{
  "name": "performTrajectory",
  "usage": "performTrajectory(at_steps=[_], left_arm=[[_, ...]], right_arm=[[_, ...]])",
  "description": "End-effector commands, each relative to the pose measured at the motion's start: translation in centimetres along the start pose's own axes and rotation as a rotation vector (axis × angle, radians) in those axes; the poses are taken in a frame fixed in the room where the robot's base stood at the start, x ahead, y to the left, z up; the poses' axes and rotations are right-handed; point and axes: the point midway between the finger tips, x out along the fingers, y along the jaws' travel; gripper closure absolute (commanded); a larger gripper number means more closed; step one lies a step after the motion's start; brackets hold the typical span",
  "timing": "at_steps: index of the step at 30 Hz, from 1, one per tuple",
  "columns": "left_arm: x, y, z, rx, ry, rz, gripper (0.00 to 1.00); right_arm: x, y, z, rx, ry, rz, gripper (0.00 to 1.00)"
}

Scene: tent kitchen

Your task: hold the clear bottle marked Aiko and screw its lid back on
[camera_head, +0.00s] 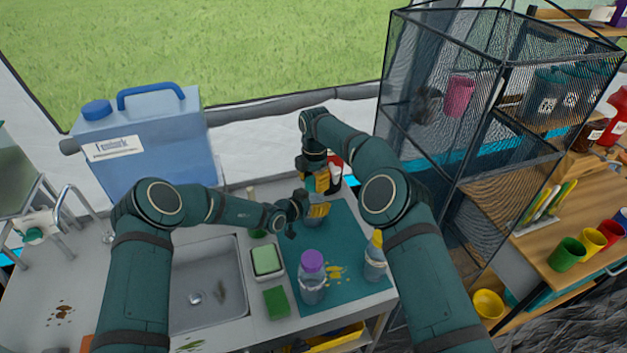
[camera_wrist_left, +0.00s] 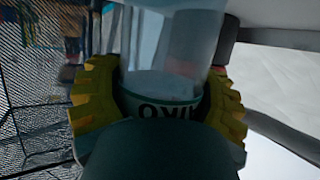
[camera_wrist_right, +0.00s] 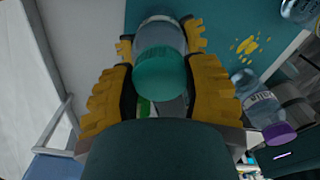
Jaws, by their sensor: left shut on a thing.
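The clear Aiko bottle stands over the teal mat (camera_head: 345,238). Its clear body (camera_wrist_right: 160,38) shows in the right wrist view, and part of its dark lettering (camera_wrist_left: 165,112) in the left wrist view. My left gripper (camera_head: 306,208) is shut around the bottle's body. The teal lid (camera_wrist_right: 162,76) is in line with the bottle's top. My right gripper (camera_wrist_right: 160,72) comes from above, its yellow fingers on either side of the lid. I cannot tell whether they press on it or whether the lid is seated. Arms hide much of the bottle in the head view.
A purple-lidded bottle (camera_head: 312,286) and a yellow-lidded bottle (camera_head: 374,262) stand nearer on the mat, with a yellow spill (camera_head: 335,271) between them. The sink (camera_head: 205,285), a green sponge (camera_head: 277,302) and a blue canister (camera_head: 150,150) are to the left. A mesh rack (camera_head: 450,100) stands right.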

Motion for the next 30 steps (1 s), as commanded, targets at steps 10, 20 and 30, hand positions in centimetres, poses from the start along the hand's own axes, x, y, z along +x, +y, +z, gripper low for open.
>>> performTrajectory(at_steps=[10, 20, 30], left_arm=[[0.00, 0.01, 0.05, -0.001, -0.001, 0.000, 1.00], [0.00, -0.01, 0.06, -0.001, -0.001, 0.000, 1.00], [0.00, -0.01, 0.06, -0.001, -0.001, 0.000, 1.00]], right_arm=[[0.01, -0.02, 0.01, 0.133, -0.001, -0.002, 0.95], [0.03, -0.01, -0.02, 0.278, 0.000, -0.001, 0.95], [0.03, 0.00, -0.01, 0.276, 0.000, -0.001, 0.24]])
